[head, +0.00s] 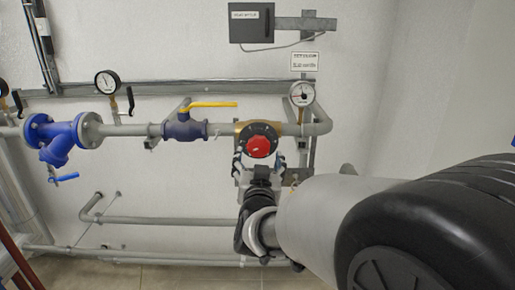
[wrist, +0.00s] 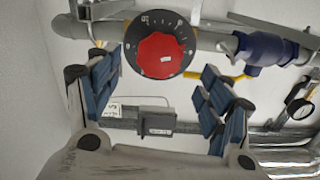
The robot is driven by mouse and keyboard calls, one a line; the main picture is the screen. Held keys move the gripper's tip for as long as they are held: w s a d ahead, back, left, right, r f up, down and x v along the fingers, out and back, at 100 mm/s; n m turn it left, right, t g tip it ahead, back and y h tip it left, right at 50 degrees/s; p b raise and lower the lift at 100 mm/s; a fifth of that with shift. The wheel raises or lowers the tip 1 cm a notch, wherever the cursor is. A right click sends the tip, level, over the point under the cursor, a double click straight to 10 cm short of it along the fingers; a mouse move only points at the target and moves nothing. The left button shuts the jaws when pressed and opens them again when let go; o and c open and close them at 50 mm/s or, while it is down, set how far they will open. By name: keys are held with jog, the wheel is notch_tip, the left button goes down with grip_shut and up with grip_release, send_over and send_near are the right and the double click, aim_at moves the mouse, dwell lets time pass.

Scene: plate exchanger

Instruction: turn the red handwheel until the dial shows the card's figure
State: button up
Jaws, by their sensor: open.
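The red handwheel (head: 259,147) sits in a black ring with white marks, on a brass valve in the grey pipe. In the wrist view the handwheel (wrist: 160,56) shows at the top middle, with figures on the black ring that are too small to read surely. My gripper (head: 259,163) is open in front of it and just below. In the wrist view my gripper (wrist: 165,80) has its blue-padded fingers spread on either side of the wheel, apparently not touching it. The white round dial (head: 302,94) and the card (head: 304,61) above it are too small to read.
A blue valve with a yellow lever (head: 208,105) is left of the wheel. Further left are another gauge (head: 107,83) and a blue strainer (head: 62,138). A dark grey box (head: 251,23) hangs above. Lower pipes (head: 165,220) run along the wall.

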aim_at(259, 149)
jog(key=w, duration=0.7)
jog(key=shift+c, duration=0.6)
jog(key=c, duration=0.9)
